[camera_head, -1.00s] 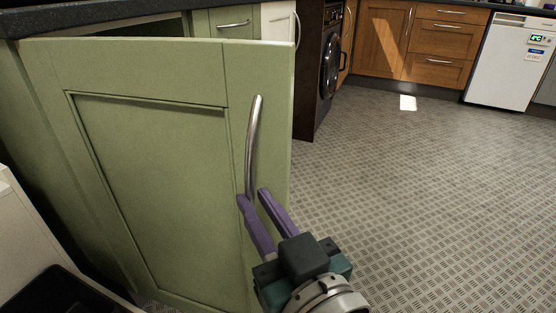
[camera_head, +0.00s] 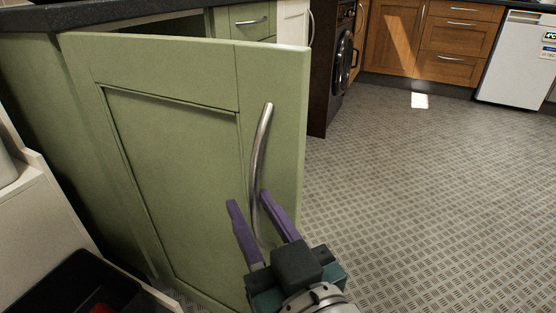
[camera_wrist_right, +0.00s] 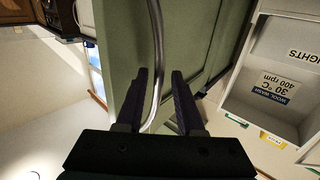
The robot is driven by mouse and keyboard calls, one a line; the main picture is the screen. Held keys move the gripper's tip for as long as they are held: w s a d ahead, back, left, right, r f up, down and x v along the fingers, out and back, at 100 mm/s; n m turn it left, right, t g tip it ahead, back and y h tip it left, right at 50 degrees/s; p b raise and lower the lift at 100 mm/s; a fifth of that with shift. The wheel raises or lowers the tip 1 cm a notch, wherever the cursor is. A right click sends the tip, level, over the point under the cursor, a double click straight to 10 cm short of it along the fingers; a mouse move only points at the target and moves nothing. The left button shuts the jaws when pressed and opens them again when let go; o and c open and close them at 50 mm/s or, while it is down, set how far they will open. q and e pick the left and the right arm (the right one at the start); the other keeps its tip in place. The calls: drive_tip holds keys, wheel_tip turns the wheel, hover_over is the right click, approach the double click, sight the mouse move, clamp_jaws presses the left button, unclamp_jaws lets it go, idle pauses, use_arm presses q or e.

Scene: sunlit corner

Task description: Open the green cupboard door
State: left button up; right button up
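The green cupboard door (camera_head: 175,160) stands partly open, with a dark gap above and behind its top edge. Its curved metal bar handle (camera_head: 262,145) runs upright near the free edge; it also shows in the right wrist view (camera_wrist_right: 156,55). My right gripper (camera_head: 248,199) is at the lower part of the handle, with its purple fingers apart. In the right wrist view the handle passes between the fingers (camera_wrist_right: 159,75), nearer the left one, with clear space on the right. My left gripper is not in view.
A dark worktop (camera_head: 130,12) lies above the cupboard. A pale unit with a black tray (camera_head: 75,285) stands at the lower left, close to the door. A dark washing machine (camera_head: 338,65) stands behind. The patterned floor (camera_head: 430,190) to the right is clear.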

drive_tip(key=shift+o, duration=0.7)
drive_tip(key=shift+d, duration=0.3)
drive_tip(key=shift+s, duration=0.1)
drive_tip(key=p+v, duration=0.3)
drive_tip(key=v, duration=0.6)
drive_tip(key=shift+s+d+r, duration=0.1)
drive_tip(key=shift+s+d, duration=0.05)
drive_tip(key=shift+s, duration=0.2)
